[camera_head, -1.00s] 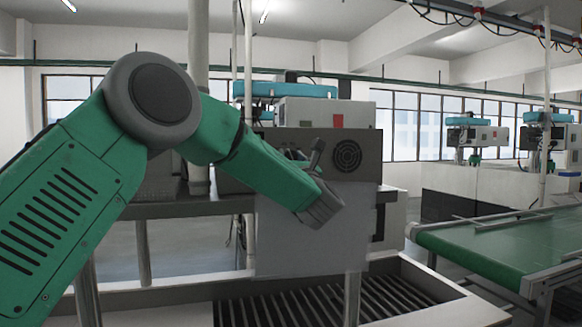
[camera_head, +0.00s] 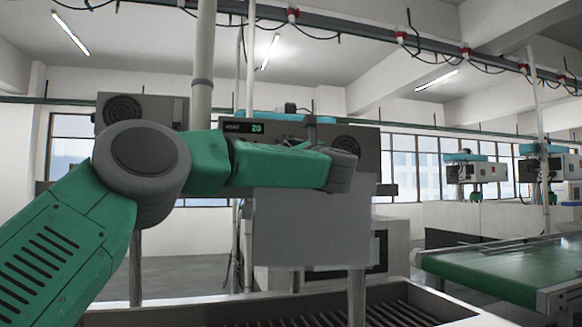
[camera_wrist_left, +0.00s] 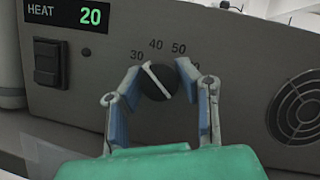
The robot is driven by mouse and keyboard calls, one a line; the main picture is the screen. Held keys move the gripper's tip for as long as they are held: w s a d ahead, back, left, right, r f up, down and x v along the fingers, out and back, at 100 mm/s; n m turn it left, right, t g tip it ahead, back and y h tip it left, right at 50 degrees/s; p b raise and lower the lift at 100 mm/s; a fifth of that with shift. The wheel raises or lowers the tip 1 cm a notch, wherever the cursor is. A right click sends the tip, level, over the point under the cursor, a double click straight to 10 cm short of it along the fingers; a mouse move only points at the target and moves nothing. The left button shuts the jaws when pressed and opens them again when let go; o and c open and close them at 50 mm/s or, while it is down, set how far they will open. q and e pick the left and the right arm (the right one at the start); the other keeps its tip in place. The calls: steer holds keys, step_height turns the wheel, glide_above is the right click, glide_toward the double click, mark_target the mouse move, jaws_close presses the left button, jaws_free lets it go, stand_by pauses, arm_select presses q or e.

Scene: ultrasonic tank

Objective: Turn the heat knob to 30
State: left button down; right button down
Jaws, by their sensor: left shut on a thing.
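The heat knob (camera_wrist_left: 157,81) is black with a white line and sits on the grey panel in the left wrist view. Printed marks 30, 40 and 50 arc above it. The line slants, its upper-left end towards the 30 mark. The green display (camera_wrist_left: 91,16) beside HEAT reads 20; it also shows in the head view (camera_head: 257,128). My left gripper (camera_wrist_left: 157,82) is shut on the knob, one blue-grey finger on each side. In the head view my left arm reaches across the panel and hides the knob. My right gripper is not in view.
A black rocker switch (camera_wrist_left: 50,64) sits left of the knob and a round fan grille (camera_wrist_left: 297,112) to its right. A pale plate (camera_head: 310,228) hangs below the panel. A green conveyor (camera_head: 490,268) runs at the right.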

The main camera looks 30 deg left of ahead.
arm_select(q)
steer(key=shift+f+n+g+b, duration=0.1)
steer(key=shift+n+g+b, duration=0.75)
steer(key=shift+n, duration=0.55)
steer(key=c, duration=1.3)
jaws_free()
steer(key=shift+o, duration=0.7)
steer(key=shift+s+d+r, duration=0.1)
steer(key=shift+s+r, duration=0.1)
steer(key=shift+d, duration=0.1)
